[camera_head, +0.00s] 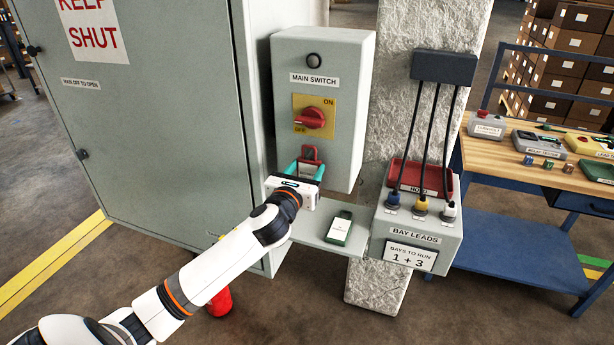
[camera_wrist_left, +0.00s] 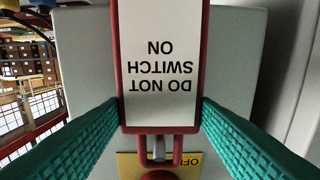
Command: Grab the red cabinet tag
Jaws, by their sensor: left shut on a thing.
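The red tag (camera_head: 311,153) is upright on the front of the grey main switch box (camera_head: 348,90), just below the yellow plate (camera_head: 327,103) with the red rotary handle (camera_head: 311,118). In the left wrist view the red-framed tag (camera_wrist_left: 160,65) reads "DO NOT SWITCH ON" upside down, with a shackle at its end by the yellow plate. My left gripper (camera_head: 306,168) is shut on the tag, its teal fingers at both side edges (camera_wrist_left: 160,112). I cannot tell whether the shackle is hooked to the box. My right gripper is not in view.
A green-edged tag (camera_head: 340,228) lies on the small grey shelf (camera_head: 318,238) below. The bay leads box (camera_head: 417,223) with its red "HOLD" tray (camera_head: 420,176) stands to the right. A large grey cabinet (camera_head: 150,110) is close on the left. A workbench (camera_head: 510,155) stands further right.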

